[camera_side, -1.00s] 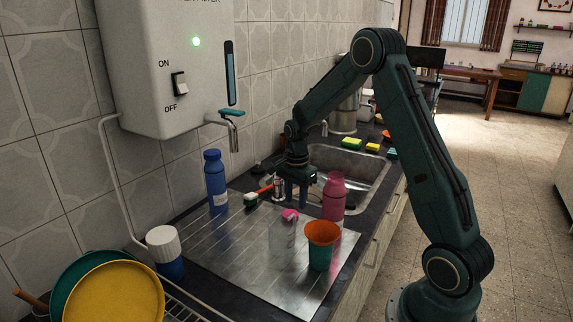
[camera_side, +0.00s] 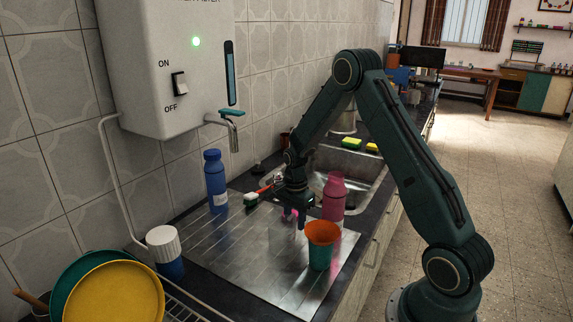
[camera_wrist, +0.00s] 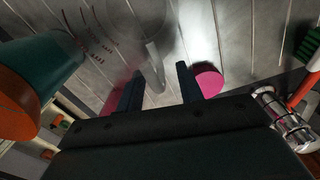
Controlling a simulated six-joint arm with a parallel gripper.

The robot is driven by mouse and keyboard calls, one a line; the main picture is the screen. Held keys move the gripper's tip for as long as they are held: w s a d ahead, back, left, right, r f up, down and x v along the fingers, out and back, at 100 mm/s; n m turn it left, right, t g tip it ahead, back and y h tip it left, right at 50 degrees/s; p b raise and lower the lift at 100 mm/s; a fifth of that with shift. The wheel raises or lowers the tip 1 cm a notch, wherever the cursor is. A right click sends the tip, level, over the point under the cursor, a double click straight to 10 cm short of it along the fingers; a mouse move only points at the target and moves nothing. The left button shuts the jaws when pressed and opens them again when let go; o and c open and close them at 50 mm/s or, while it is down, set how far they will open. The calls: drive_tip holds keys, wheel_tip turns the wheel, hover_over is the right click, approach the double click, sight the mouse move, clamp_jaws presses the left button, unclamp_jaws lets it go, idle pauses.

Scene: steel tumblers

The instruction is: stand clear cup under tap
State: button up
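The clear cup (camera_side: 283,241) stands on the steel drainboard, faint against the metal. My gripper (camera_side: 294,216) is low over the drainboard, just behind the cup in the side view. In the wrist view my gripper (camera_wrist: 158,90) has its two fingers apart, with no solid object held. The clear cup shows as a faint transparent outline (camera_wrist: 153,62) ahead of the fingers; whether any of it is between them I cannot tell. The tap (camera_side: 233,132) juts from the white water filter on the wall, left of my gripper, above the drainboard.
An orange-and-teal cup (camera_side: 321,246) stands close right of the clear cup, with a pink bottle (camera_side: 334,198) behind. A blue bottle (camera_side: 215,181) stands near the tap. A pink round piece (camera_wrist: 208,81) lies by one finger. The drainboard's left part (camera_side: 215,240) is clear.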

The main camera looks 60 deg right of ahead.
drive_tip(key=shift+f, duration=1.2)
clamp_jaws()
